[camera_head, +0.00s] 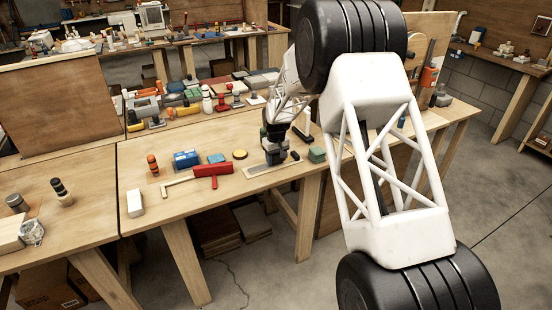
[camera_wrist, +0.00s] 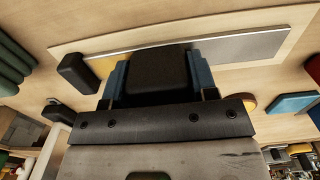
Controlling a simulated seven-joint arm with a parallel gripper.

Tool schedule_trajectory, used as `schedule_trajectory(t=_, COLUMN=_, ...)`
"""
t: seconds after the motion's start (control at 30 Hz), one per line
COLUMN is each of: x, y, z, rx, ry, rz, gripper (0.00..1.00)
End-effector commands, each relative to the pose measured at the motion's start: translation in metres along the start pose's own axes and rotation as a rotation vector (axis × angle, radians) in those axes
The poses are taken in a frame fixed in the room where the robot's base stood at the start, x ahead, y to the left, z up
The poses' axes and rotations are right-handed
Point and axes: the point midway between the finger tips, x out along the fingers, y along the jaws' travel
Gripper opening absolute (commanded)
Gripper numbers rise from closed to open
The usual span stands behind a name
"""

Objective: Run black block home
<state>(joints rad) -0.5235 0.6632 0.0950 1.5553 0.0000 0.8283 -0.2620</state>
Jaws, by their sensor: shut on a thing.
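My gripper (camera_head: 276,158) is low over a pale wooden board (camera_head: 254,173) near the bench's front edge. In the wrist view its blue fingers (camera_wrist: 158,78) are shut on a black block (camera_wrist: 157,68), one finger on each side. The block sits over the board's long inlaid strip, grey metal (camera_wrist: 240,47) on one side and yellow-orange (camera_wrist: 108,57) on the other. I cannot tell whether the block touches the strip. A second black block (camera_wrist: 76,72) lies apart at the board's yellow end; it also shows in the head view (camera_head: 295,155).
A red-headed tool (camera_head: 212,170), a blue box (camera_head: 186,159) and a yellow disc (camera_head: 240,154) lie left of the board. Green blocks (camera_head: 317,154) lie to its right. Cluttered tools line the back. The bench's front left is fairly clear.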

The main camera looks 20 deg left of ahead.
Motion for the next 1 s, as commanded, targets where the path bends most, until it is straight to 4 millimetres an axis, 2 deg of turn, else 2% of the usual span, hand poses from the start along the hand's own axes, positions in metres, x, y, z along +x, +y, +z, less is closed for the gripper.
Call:
schedule_trajectory(t=0.03, x=0.0, y=0.0, z=0.0, rx=0.0, ry=0.0, rz=0.0, gripper=0.2)
schedule_trajectory(t=0.1, x=0.0, y=0.0, z=0.0, rx=0.0, ry=0.0, rz=0.0, gripper=0.1)
schedule_trajectory(t=0.27, x=-0.001, y=-0.004, z=0.0, rx=-0.001, ry=0.0, rz=0.0, gripper=0.1)
schedule_trajectory(t=0.37, x=-0.001, y=-0.016, z=-0.001, rx=-0.001, ry=0.001, rz=0.0, gripper=0.1)
schedule_trajectory(t=0.7, x=-0.002, y=-0.081, z=-0.001, rx=-0.002, ry=0.003, rz=0.0, gripper=0.1)
schedule_trajectory(t=0.8, x=-0.001, y=-0.091, z=-0.001, rx=-0.002, ry=0.002, rz=0.0, gripper=0.1)
schedule_trajectory(t=1.0, x=-0.001, y=-0.096, z=-0.001, rx=0.0, ry=0.002, rz=0.0, gripper=0.1)
